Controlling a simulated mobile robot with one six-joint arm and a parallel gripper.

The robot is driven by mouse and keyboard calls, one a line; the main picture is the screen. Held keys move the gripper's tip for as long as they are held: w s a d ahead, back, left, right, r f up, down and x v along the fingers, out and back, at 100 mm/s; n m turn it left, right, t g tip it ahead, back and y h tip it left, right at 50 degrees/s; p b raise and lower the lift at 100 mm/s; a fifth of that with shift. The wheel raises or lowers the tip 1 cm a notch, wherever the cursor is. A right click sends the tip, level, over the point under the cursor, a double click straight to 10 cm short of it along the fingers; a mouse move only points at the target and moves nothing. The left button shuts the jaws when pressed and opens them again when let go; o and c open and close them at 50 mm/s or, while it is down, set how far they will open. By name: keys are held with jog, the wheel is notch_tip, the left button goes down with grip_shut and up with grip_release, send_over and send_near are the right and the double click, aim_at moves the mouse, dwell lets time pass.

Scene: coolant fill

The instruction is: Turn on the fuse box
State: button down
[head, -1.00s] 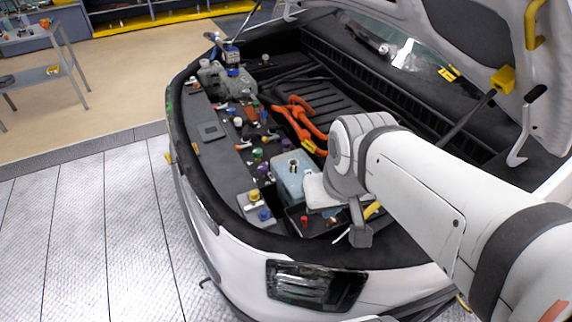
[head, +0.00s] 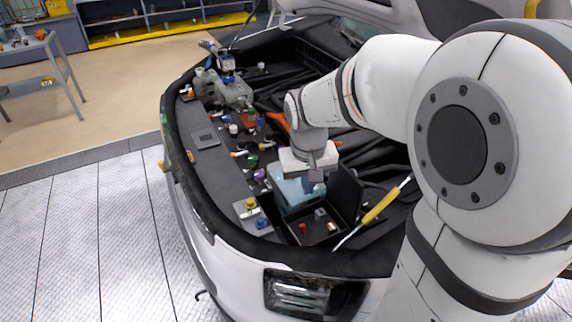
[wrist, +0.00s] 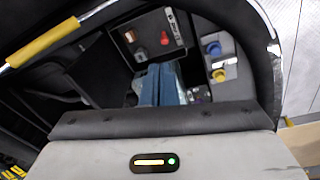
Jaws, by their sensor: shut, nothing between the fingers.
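The fuse box (head: 322,238) is a small black box at the front of the engine bay, with its dark lid (head: 346,190) standing open. Inside are a red knob (head: 303,228) and a small light-coloured part. The wrist view shows the red knob (wrist: 165,38), a dark switch-like part (wrist: 140,57) and a label (wrist: 173,27) near the top. The switch's position is too small to tell.
A yellow-handled tool (head: 380,206) lies right of the fuse box. A yellow cap (head: 251,204) and a blue cap (head: 261,222) stand to its left. Orange cables and several coloured caps lie farther back. The raised hood is above.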

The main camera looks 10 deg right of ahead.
jog(key=g+b, duration=0.2)
send_over(299, 215)
jog(key=s+a, duration=0.2)
notch_tip(299, 215, down, 12)
jog(key=shift+w+d+r+h, duration=0.15)
jog(key=shift+d+h, duration=0.05)
jog(key=shift+h, duration=0.1)
jog(key=f, duration=0.3)
jog(key=f+p, duration=0.1)
jog(key=f, duration=0.2)
jog(key=d+f, duration=0.1)
jog(key=f, duration=0.3)
jog(key=shift+s+d+p, duration=0.1)
jog(key=shift+s+p, duration=0.2)
